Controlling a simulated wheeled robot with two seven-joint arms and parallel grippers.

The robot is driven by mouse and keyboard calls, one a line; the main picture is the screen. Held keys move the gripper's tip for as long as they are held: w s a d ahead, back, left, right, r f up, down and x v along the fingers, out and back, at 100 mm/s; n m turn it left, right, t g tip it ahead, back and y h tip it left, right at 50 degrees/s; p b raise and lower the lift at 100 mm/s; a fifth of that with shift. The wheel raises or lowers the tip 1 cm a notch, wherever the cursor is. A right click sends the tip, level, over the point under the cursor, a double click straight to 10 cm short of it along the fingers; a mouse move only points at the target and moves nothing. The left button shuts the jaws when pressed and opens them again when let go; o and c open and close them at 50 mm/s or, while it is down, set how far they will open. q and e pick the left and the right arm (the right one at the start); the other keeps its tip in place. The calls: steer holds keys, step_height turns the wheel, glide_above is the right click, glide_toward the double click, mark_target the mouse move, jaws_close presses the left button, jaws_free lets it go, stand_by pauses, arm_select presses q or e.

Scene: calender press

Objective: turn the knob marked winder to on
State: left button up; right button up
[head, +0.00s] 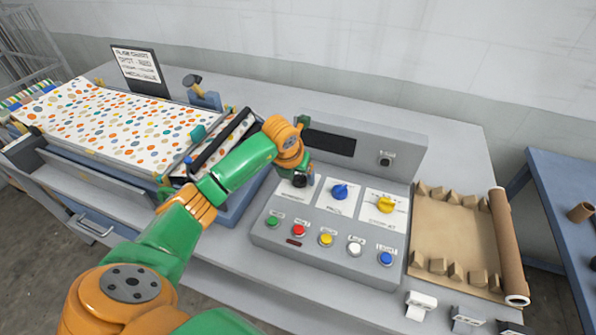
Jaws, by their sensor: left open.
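The control panel (330,247) is a grey box on the bench with three knobs along its top row. A black knob (299,181) is on the left, a blue knob (340,191) in the middle and a yellow knob (386,204) on the right. Each sits on a white plate whose lettering is too small to read surely, so I cannot tell which is marked winder. My left gripper (303,174) is open and points down at the black knob, partly hiding it. I cannot tell whether it touches the knob. My right gripper is not in view.
Below the knobs runs a row of push buttons: green (273,222), red (299,230), yellow, white and blue (385,258). A dark display (329,141) stands behind. Dotted fabric (110,125) lies left; a brown paper roll (508,245) lies right.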

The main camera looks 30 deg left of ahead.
arm_select(q)
steer(key=shift+w+f, duration=0.45)
steer(key=shift+w, duration=0.2)
steer(key=shift+c, duration=0.5)
steer(key=shift+s+r, duration=0.1)
steer(key=shift+s, duration=0.1)
steer(key=c, duration=0.7)
jaws_close()
steer(key=shift+a+m+h+b, duration=0.15)
steer(key=shift+m+h+b, duration=0.35)
steer(key=shift+m+b, duration=0.9)
steer(key=m+h+b, duration=0.1)
steer(key=m, duration=0.2)
steer(key=m+h+b, duration=0.1)
steer(key=m, duration=0.1)
steer(key=shift+a+m, duration=0.1)
steer(key=shift+m, duration=0.2)
steer(key=shift+w+r+m+g+h, duration=0.1)
steer(key=shift+m+g+h, duration=0.45)
steer(key=shift+m, duration=1.15)
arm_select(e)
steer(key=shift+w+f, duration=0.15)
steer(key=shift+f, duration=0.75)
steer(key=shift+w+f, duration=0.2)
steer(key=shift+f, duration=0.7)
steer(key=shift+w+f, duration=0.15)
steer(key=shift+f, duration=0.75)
arm_select(q)
steer(key=shift+b, duration=0.3)
